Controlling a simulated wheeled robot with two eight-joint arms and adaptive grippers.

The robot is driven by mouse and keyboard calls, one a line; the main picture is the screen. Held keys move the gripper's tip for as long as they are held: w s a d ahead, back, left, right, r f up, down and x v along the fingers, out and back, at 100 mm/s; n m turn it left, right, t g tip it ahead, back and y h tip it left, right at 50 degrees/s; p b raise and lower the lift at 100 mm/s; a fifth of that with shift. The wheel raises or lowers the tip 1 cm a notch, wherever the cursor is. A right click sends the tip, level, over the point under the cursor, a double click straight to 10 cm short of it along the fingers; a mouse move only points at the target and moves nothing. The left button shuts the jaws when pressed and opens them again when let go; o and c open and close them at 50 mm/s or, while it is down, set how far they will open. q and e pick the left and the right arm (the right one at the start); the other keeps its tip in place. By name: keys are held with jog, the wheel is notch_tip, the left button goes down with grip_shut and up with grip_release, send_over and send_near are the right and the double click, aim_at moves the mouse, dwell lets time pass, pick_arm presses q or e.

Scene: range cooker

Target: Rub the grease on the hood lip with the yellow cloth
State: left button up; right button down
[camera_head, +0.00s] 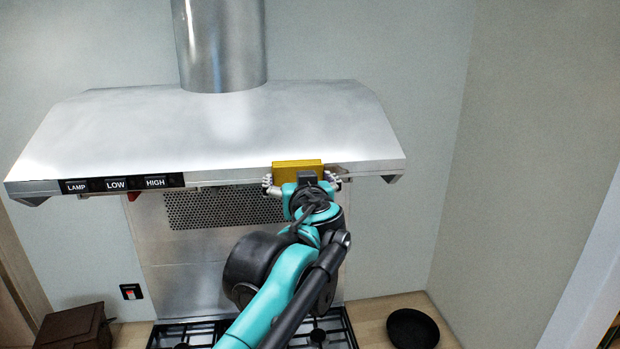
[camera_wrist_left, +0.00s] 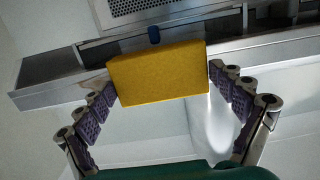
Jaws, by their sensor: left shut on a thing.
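The yellow cloth (camera_head: 290,171) looks like a thick block and is at the right part of the front hood lip (camera_head: 230,176). My left gripper (camera_head: 302,181) is shut on it, with one finger at each end. In the left wrist view the cloth (camera_wrist_left: 158,78) sits between the two finger pads and overlaps the lip (camera_wrist_left: 262,52). Whether it touches the lip or is just in front of it I cannot tell. I cannot make out the grease; the cloth and gripper hide part of the lip. My right gripper is not in view.
The hood's LAMP, LOW and HIGH buttons (camera_head: 115,184) are on the lip at left. A perforated filter (camera_head: 225,207) is under the hood. Below are the cooktop (camera_head: 185,335), a black pan (camera_head: 412,329) and a brown box (camera_head: 75,329).

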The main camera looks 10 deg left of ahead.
aim_at(352, 170)
pick_arm(q)
jog(key=shift+s+a, duration=0.25)
jog(key=shift+a, duration=0.4)
jog(key=shift+w+d+p, duration=0.15)
jog(key=shift+w+d, duration=0.4)
jog(key=shift+d, duration=1.2)
jog(key=shift+w+d+p, duration=0.15)
jog(key=shift+w+d, duration=0.45)
jog(key=shift+d, duration=1.1)
jog(key=shift+w+d+p, duration=0.15)
jog(key=shift+w+d, duration=0.4)
jog(key=shift+d, duration=1.2)
jog(key=shift+w+d, duration=0.25)
jog(key=shift+d, duration=0.4)
jog(key=shift+w+d, duration=0.3)
jog(key=shift+d, duration=0.5)
jog(key=shift+s, duration=0.1)
